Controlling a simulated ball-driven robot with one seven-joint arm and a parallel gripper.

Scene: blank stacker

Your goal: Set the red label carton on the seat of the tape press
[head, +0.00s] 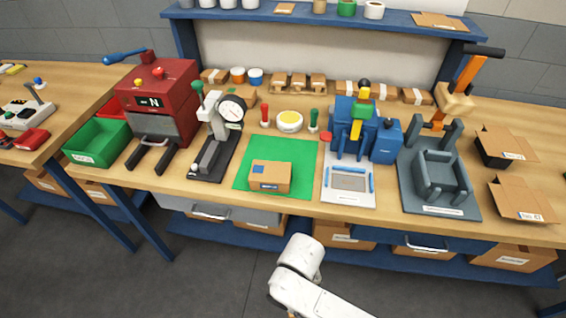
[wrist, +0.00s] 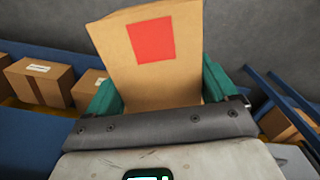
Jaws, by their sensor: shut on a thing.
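In the wrist view, the carton with a red label (wrist: 155,41) is brown cardboard and stands between the green fingers of my gripper (wrist: 160,88), which is shut on it. It is slightly tilted in the picture, its red square facing the camera. The head view shows part of my white arm at the bottom edge, but not my gripper or this carton. Two presses stand on the bench: a blue one (head: 352,125) with a pale plate between blue rails, and a grey one (head: 442,180) with an empty cradle and an orange lever. I cannot tell from markings which is the tape press.
A carton with a blue label (head: 270,176) sits on a green mat (head: 296,160). A dial gauge stand (head: 214,140), a red machine (head: 160,100) and a green bin (head: 97,143) are to the left. Open cartons (head: 523,200) lie at right. Boxes fill the lower shelf.

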